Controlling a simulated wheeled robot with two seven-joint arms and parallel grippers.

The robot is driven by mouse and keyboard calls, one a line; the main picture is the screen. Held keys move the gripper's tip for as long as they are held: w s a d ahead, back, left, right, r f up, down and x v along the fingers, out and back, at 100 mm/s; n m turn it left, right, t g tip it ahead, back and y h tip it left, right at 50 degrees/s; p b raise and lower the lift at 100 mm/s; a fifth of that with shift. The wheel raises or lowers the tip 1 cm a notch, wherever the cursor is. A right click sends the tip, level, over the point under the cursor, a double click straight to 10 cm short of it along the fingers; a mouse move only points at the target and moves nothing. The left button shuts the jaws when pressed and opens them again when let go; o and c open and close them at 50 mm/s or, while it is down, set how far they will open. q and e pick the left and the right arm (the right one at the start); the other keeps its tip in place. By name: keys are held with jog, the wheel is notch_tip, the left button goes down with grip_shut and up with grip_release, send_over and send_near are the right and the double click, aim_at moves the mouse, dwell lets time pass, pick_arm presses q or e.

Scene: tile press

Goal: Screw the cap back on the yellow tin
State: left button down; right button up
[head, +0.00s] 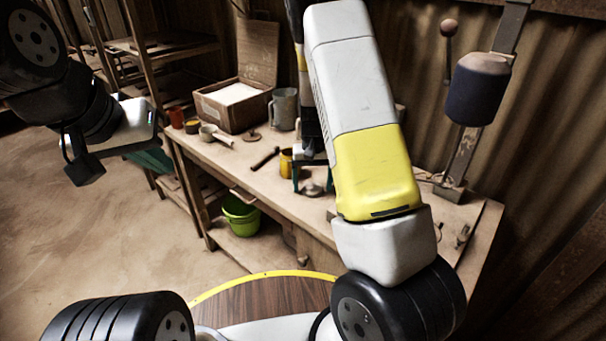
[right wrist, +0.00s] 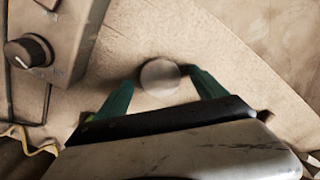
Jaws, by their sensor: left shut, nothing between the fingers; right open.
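A yellow tin (head: 286,162) stands on the workbench in the head view, partly hidden by my right gripper. My right gripper (head: 312,178) is open, with its teal fingers pointing down just to the right of the tin. In the right wrist view a round grey disc (right wrist: 160,80), which looks like the cap, lies between the spread fingers of my right gripper (right wrist: 160,92). A grey round piece (head: 312,189) also shows below that gripper in the head view. I cannot tell whether the fingers touch it. My left gripper (head: 152,160) is shut and empty, left of the bench.
The bench (head: 225,160) holds a wooden box (head: 232,105), a grey mug (head: 285,108), a dark-handled tool (head: 264,158) and small pots. A lever press (head: 478,90) stands at the right. A grey box with a black knob (right wrist: 28,50) is left of my right gripper.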

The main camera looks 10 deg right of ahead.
aim_at(312, 188)
jog(key=shift+f, duration=0.1)
jog(key=c, duration=1.4)
jog(key=shift+r, duration=0.75)
notch_tip(312, 188, up, 2)
jog(key=shift+r, duration=0.15)
jog(key=s+a, duration=0.1)
jog(key=s, duration=0.4)
jog(key=s+a, duration=0.2)
jog(key=s, duration=0.3)
jog(key=s+a+r, duration=0.1)
jog(key=s, duration=0.4)
jog(key=shift+s+a+r, duration=0.1)
jog(key=shift+s+a, duration=0.05)
jog(key=shift+s, duration=0.05)
